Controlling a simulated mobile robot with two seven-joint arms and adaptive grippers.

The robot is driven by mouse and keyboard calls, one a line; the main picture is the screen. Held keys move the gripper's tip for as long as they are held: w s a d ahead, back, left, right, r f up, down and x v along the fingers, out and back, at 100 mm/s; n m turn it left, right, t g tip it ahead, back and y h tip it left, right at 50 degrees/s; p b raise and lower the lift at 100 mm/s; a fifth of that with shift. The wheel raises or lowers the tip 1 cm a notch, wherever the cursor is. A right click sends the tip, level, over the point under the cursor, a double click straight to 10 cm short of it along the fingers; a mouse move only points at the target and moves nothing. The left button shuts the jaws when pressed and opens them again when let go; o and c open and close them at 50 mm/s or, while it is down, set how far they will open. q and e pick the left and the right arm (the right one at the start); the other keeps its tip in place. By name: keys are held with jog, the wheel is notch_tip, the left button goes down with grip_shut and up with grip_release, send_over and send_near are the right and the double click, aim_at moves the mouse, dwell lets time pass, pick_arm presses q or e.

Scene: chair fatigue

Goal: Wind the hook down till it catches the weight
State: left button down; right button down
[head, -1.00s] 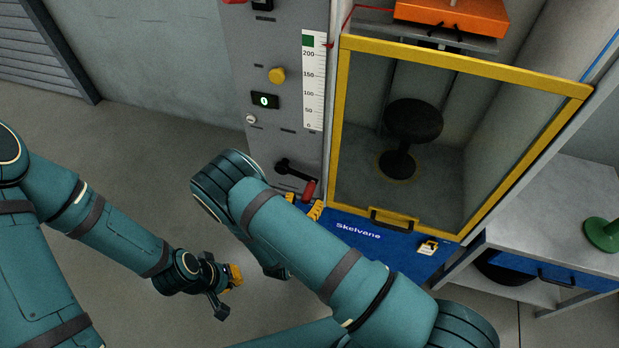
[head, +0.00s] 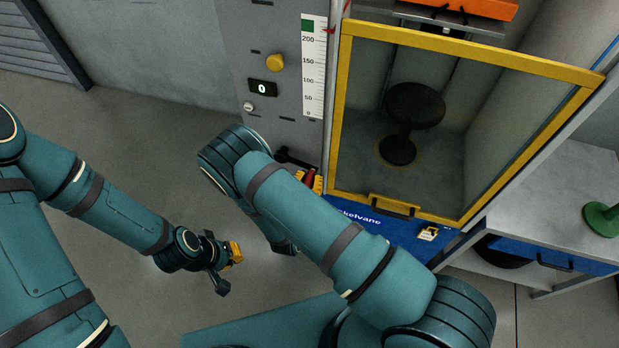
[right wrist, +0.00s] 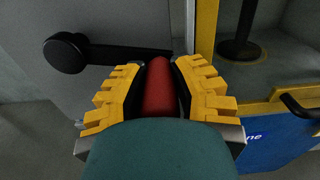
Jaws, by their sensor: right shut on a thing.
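The winding crank has a black arm (right wrist: 125,53) with a round black hub (right wrist: 66,53) and a red grip (right wrist: 160,92). It is on the grey panel and also shows in the head view (head: 283,154). My right gripper (right wrist: 162,68) is shut on the red grip, a yellow-padded finger on either side; in the head view its fingers (head: 311,180) are partly behind my arm. My left gripper (head: 230,270) is open and empty above the floor. An orange block (head: 470,6), cut off at the top, is above a grey plate with black loops (head: 440,20). I cannot make out which part is the hook.
A yellow-framed clear guard (head: 465,50) is closed in front of a black stool (head: 412,106). A bench with a green object (head: 603,219) is at right.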

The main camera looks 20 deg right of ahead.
jog(key=shift+r, duration=0.1)
jog(key=shift+d+r+n+p, duration=0.15)
jog(key=shift+r+n+p, duration=0.65)
jog(key=shift+r+n, duration=0.5)
jog(key=c, duration=0.7)
grip_release()
jog(key=shift+c, duration=0.2)
jog(key=shift+f, duration=0.1)
jog(key=shift+s+a, duration=0.2)
jog(key=shift+s, duration=0.05)
jog(key=v, duration=1.1)
jog(key=shift+s, duration=0.15)
